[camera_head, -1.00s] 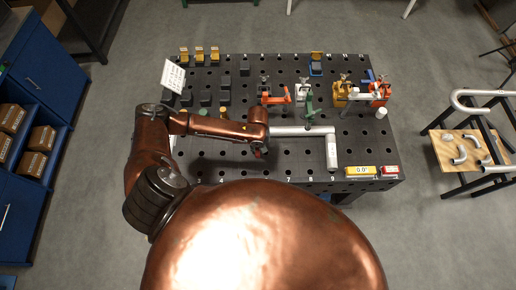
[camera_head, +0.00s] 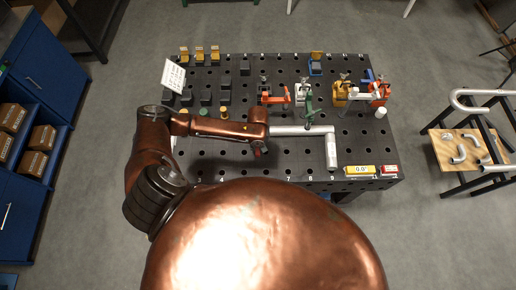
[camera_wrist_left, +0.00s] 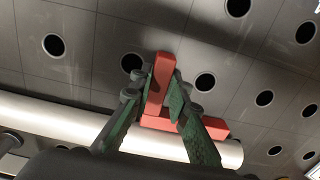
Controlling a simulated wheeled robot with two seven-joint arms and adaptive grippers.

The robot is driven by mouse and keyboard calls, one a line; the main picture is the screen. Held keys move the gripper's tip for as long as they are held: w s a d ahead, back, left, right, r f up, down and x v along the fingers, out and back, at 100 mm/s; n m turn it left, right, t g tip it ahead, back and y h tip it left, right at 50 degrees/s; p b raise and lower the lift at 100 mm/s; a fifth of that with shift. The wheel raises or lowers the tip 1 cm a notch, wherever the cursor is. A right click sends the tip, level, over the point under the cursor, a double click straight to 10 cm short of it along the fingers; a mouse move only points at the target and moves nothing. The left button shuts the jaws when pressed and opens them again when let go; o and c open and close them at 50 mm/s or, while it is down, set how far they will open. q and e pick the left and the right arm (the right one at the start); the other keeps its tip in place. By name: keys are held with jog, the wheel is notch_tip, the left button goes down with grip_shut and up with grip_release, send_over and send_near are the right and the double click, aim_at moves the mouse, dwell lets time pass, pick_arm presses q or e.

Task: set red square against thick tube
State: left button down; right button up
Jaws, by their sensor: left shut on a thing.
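The red square (camera_wrist_left: 163,76) is L-shaped and is held between the green fingers of my left gripper (camera_wrist_left: 160,104) in the left wrist view. The thick tube (camera_wrist_left: 50,120) is pale metal; in the head view the thick tube (camera_head: 295,131) lies on the table and bends toward the near edge. My left gripper (camera_head: 259,148) is low over the table by the tube's left end, with only a little red showing. Whether square and tube touch is unclear. My right gripper is not in view.
The dark perforated table (camera_head: 230,165) has orange (camera_head: 278,97), green (camera_head: 309,108) and yellow (camera_head: 343,92) clamps behind the tube. Dark blocks stand at the back left. A yellow display (camera_head: 361,171) sits at the near right. The table right of the tube is partly clear.

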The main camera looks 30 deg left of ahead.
pick_arm(q)
jog(key=shift+w+a, duration=0.1)
jog(key=shift+w, duration=0.1)
dwell(0.6)
jog(key=c, duration=1.8)
grip_release()
jog(key=shift+o, duration=0.2)
jog(key=shift+s, duration=0.1)
jog(key=shift+r, duration=0.1)
notch_tip(320, 180, up, 12)
